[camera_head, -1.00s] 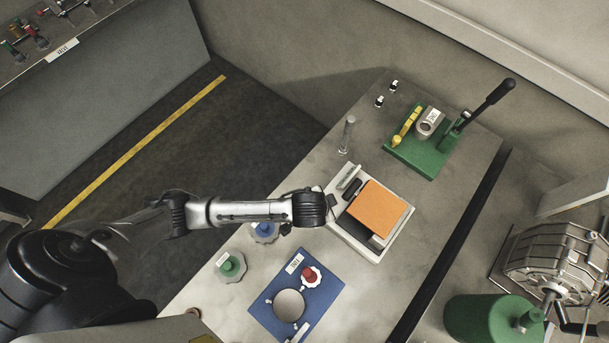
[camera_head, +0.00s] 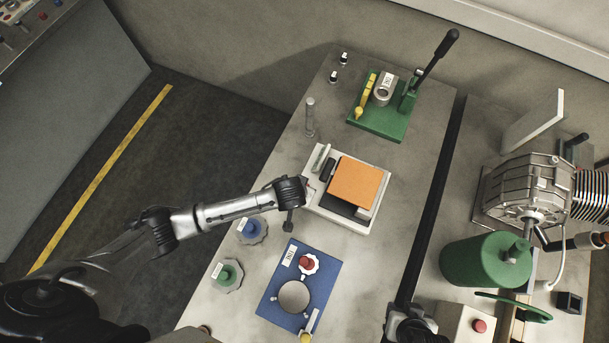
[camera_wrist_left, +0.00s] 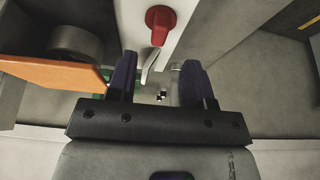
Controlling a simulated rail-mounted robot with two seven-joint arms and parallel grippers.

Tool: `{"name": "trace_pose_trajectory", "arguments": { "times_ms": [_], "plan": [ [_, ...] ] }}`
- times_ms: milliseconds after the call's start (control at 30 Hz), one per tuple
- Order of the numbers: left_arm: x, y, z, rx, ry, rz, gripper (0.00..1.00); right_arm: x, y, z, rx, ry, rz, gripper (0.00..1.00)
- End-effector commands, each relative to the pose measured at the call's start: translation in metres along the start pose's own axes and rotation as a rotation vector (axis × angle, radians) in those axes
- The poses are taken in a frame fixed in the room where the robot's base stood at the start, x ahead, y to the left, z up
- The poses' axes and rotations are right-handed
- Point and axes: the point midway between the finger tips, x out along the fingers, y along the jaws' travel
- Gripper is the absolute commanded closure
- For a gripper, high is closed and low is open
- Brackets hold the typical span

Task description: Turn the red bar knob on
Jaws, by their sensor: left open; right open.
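The red bar knob (camera_wrist_left: 160,22) shows in the left wrist view, on the white strip of the box that carries an orange plate (camera_wrist_left: 55,72). My left gripper (camera_wrist_left: 158,68) is open and empty; its two dark fingers stand apart just below the knob in that picture, not touching it. A pale curved handle (camera_wrist_left: 150,66) lies between the fingers in the picture. In the head view the white box (camera_head: 352,222) shows, but my left wrist covers its left edge and I do not see this knob. My right gripper (camera_head: 408,324) is at the bottom edge, open.
A blue plate (camera_head: 270,302) with another red knob (camera_head: 307,263) lies nearer. Blue (camera_head: 250,228) and green (camera_head: 230,273) knobs stand left of it. A green lever fixture (camera_head: 385,125) and a metal post (camera_head: 310,117) stand farther back. A motor (camera_head: 525,190) is at right.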

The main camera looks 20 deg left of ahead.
Motion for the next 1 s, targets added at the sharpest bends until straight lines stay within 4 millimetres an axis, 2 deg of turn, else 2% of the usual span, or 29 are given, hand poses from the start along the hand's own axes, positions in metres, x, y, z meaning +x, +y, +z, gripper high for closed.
{"name": "trace_pose_trajectory", "arguments": {
  "times_ms": [200, 400, 633, 967, 1000],
  "plan": [
    [0.038, 0.0, -0.001, 0.0, 0.0, -0.001, 0.53, 0.003, -0.002, 0.001, 0.004, 0.0, -0.004, 0.57],
    [0.06, 0.001, 0.0, 0.001, 0.0, 0.001, 0.53, 0.004, -0.002, 0.001, 0.004, 0.0, -0.004, 0.57],
    [0.071, 0.0, -0.001, 0.001, 0.001, 0.001, 0.53, 0.005, -0.001, 0.002, 0.001, 0.0, -0.001, 0.57],
    [0.072, 0.0, -0.001, 0.001, 0.001, 0.001, 0.53, 0.005, 0.002, 0.002, -0.006, -0.002, 0.005, 0.57],
    [0.072, 0.0, -0.001, 0.001, 0.001, 0.001, 0.56, 0.005, 0.002, 0.002, -0.006, -0.002, 0.005, 0.57]
  ]
}}
